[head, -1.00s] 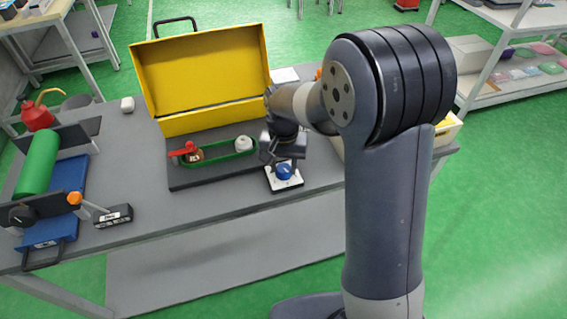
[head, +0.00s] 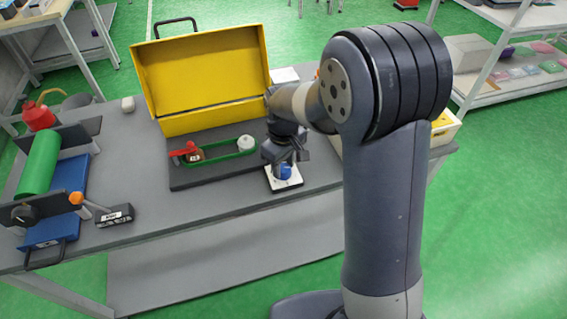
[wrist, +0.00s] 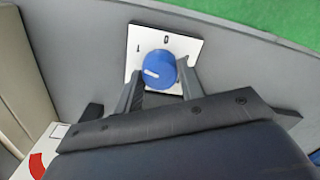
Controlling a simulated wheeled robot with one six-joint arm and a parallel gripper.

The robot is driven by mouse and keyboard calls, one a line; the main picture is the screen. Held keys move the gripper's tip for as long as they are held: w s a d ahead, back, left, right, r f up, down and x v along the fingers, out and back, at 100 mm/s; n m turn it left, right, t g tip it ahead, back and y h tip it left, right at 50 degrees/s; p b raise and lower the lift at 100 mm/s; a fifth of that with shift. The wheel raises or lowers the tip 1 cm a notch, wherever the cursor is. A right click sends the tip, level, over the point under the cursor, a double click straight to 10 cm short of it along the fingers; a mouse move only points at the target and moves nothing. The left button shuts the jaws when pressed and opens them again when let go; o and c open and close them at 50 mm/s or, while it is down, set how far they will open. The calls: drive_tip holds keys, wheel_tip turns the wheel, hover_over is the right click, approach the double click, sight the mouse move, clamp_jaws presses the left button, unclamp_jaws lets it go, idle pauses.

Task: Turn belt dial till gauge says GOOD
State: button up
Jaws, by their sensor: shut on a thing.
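A blue dial (head: 284,173) sits on a white plate (head: 290,184) at the bench's front edge. In the wrist view the blue dial (wrist: 158,70) has a white mark pointing left, and its plate (wrist: 185,45) shows 1 at left and 0 at top. My gripper (wrist: 160,84) is shut on the dial, one finger at each side. It also shows from above in the head view (head: 285,162). A green belt loop (head: 220,159) lies on a dark base just left. A white face with a red arc, perhaps the gauge (wrist: 37,163), is partly cut off in the wrist view.
A yellow open case (head: 200,80) stands behind the belt. A red lever (head: 184,150) is on the belt base's left. A green roller (head: 38,163) and a small black box (head: 114,215) are further left. The bench front is bare between box and dial.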

sight(283, 168)
drive_tip(key=n, duration=0.5)
drive_tip(key=shift+r+n, duration=0.1)
drive_tip(key=shift+n, duration=0.2)
drive_tip(key=n, duration=0.6)
drive_tip(key=shift+w, duration=0.1)
drive_tip(key=n, duration=0.6)
drive_tip(key=shift+n, duration=0.3)
drive_tip(key=n, duration=0.5)
drive_tip(key=shift+n, duration=0.3)
drive_tip(key=o, duration=1)
wheel_tip(283, 168, up, 11)
drive_tip(key=shift+p, duration=0.35)
